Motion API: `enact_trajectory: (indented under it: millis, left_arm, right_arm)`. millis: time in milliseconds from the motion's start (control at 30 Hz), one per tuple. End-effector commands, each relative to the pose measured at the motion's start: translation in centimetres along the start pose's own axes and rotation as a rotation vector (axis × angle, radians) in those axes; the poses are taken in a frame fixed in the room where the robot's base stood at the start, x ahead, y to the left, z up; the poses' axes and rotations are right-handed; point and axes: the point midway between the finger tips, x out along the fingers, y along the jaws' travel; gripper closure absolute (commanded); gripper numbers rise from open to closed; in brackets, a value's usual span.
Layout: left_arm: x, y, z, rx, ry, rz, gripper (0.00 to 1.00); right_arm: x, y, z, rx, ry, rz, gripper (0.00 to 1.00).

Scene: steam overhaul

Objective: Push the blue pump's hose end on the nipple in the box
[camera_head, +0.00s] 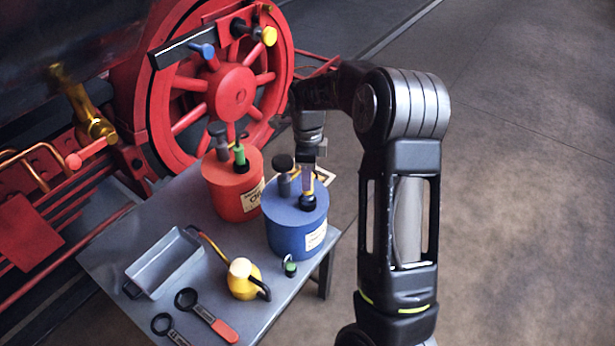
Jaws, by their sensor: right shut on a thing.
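The blue pump (285,232) is a blue drum with a pale label, standing upright at the table's right edge. A grey handle with a dark knob (283,163) rises from its lid. A black holder (308,202) sits on the lid beside the handle. My right gripper (309,172) points down just above this holder, shut on what appears to be the pump's hose end; the gripper hides most of it. Whether the hose end still sits in the holder I cannot tell. I cannot make out the nipple or its box. My left gripper is not in view.
A red pump (228,190) stands close left of the blue one. On the grey table (120,250) are a grey tray (155,268), a yellow oil can (242,280), a small green-topped item (290,268) and wrenches (210,318). A red spoked wheel (232,92) stands behind.

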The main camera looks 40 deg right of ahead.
Motion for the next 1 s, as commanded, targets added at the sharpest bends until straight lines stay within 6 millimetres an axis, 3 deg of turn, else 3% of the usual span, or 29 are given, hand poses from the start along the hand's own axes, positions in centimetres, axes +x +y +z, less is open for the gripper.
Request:
enact_trajectory:
  millis: [233,733,867,1000]
  left_arm:
    - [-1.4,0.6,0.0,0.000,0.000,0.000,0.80]
    - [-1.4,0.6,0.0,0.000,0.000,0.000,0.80]
    - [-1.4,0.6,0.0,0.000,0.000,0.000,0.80]
    - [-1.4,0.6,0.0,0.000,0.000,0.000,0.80]
  right_arm:
    - [-2.0,0.0,0.0,0.001,-0.001,0.000,1.00]
    - [-2.2,0.1,0.2,-0.016,-0.001,0.000,1.00]
    - [-2.4,0.5,1.0,-0.105,-0.002,0.001,1.00]
    - [-2.6,1.3,2.8,-0.311,-0.005,0.002,1.00]
